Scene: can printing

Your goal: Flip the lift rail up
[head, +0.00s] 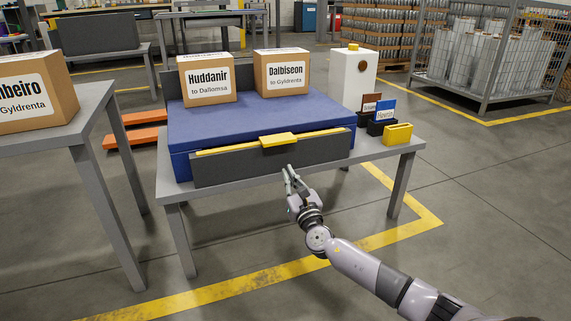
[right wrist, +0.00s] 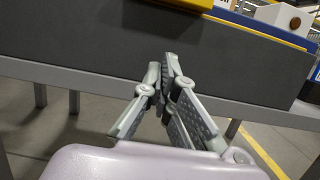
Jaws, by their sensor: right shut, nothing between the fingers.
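The lift rail looks to be the dark grey panel (head: 235,168) along the front of the blue platform (head: 185,130) on the grey table. A yellow strip runs along its top, with a yellow handle (head: 278,140) at the middle. The panel also fills the upper part of the right wrist view (right wrist: 90,40). My right gripper (head: 288,171) is shut and empty, just in front of and below the handle. In the right wrist view, its fingertips (right wrist: 165,65) meet in front of the panel; contact with it cannot be told. My left gripper is not in view.
Two labelled boxes, Huddanir (head: 205,92) and Dalbiseon (head: 290,82), stand on the platform. A white dispenser (head: 350,80), card holders and a yellow block (head: 397,134) are at the table's right. Another table (head: 75,135) with a box (head: 45,105) stands left. Floor in front is clear.

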